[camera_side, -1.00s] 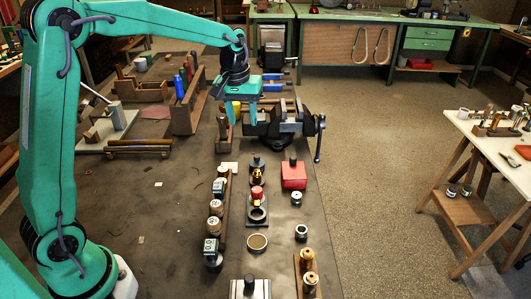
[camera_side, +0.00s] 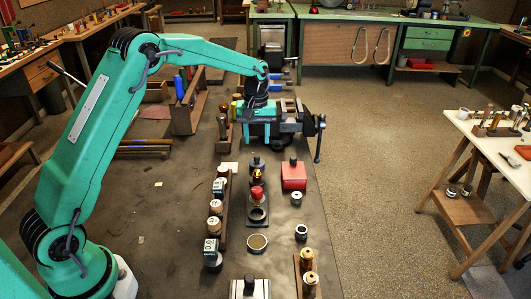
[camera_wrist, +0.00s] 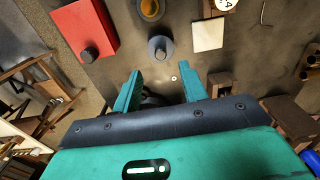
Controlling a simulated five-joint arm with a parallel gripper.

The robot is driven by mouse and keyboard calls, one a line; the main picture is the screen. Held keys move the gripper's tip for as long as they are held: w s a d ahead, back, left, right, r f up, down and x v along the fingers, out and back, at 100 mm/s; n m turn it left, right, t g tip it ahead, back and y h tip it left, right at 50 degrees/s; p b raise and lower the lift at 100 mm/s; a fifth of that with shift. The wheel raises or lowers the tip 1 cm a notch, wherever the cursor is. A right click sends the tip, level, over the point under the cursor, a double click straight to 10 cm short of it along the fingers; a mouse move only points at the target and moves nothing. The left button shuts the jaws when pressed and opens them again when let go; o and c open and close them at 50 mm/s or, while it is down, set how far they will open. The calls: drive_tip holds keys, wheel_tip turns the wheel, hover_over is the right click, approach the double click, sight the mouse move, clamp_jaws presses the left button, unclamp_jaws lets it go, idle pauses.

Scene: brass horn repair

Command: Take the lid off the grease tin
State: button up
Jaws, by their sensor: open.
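A dark grey round piece with a knob on top (camera_side: 256,163) stands upright on the bench; it also shows in the wrist view (camera_wrist: 161,49). It looks like a lidded tin, but I see no label and cannot tell for certain that it is the grease tin. My gripper (camera_side: 257,139) is open and empty, above the bench and behind this piece in the side view. In the wrist view, my fingers (camera_wrist: 161,80) are apart, with the knobbed piece ahead of their tips and not touched.
A red box with a dark knob (camera_side: 293,176) stands to the right. A vise (camera_side: 292,125) is close beside my gripper. A brass piece, a red-topped piece (camera_side: 257,193) and a shallow round tin (camera_side: 257,242) stand in a row in front. A rack of labelled jars (camera_side: 215,207) is left.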

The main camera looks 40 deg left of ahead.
sight(257, 156)
drive_tip(key=shift+s+f, duration=0.1)
drive_tip(key=shift+f, duration=3.5)
clamp_jaws()
